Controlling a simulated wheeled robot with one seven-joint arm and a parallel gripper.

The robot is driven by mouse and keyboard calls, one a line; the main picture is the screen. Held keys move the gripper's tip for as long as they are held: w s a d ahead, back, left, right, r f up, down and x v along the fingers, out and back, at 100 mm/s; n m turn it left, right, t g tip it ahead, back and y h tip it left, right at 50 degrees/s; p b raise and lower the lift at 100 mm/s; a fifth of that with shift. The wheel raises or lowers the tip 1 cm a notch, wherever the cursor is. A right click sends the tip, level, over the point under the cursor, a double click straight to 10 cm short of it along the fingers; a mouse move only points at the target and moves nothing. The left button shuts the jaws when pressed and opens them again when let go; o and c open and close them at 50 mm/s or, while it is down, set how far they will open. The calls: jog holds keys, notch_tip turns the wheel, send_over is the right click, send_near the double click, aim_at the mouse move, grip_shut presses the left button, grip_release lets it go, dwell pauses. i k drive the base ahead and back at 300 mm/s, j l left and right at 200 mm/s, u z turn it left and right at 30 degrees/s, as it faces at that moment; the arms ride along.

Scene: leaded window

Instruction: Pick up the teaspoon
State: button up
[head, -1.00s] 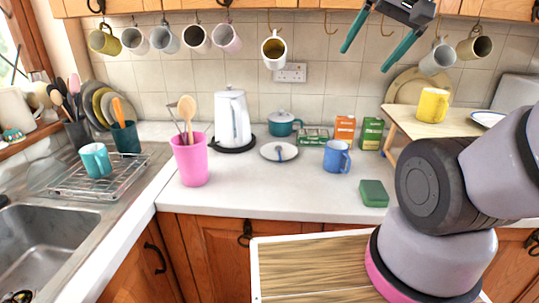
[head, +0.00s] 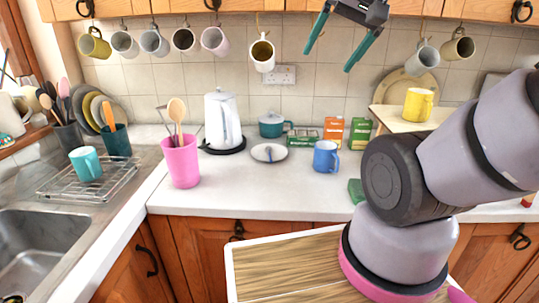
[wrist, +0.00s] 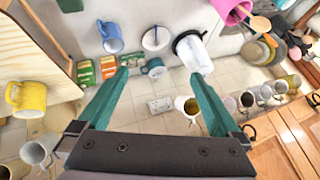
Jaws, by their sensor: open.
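A small teaspoon (head: 269,152) seems to lie on a pale saucer (head: 257,155) on the white counter, in front of the teal pot. It shows as a thin dark blue streak and is too small to make out well. The saucer also shows in the wrist view (wrist: 150,43), upside down. My gripper (head: 328,60) is open and empty, high in front of the tiled wall, up and to the right of the saucer. In the wrist view its two teal fingers (wrist: 160,76) are spread with nothing between them.
A white kettle (head: 222,120), teal pot (head: 271,125) and blue mug (head: 325,157) stand around the saucer. A pink utensil pot (head: 182,163) is left. Mugs hang on hooks above, including a white one (head: 263,55) near my gripper. The counter in front of the saucer is clear.

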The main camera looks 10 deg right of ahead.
aim_at(268, 149)
jog(key=k+j+z, duration=0.15)
jog(key=j, duration=0.25)
jog(key=k+j+z, duration=0.2)
jog(key=j, duration=0.15)
jog(key=k+j+z, duration=0.15)
jog(key=j, duration=0.2)
jog(key=i, duration=0.05)
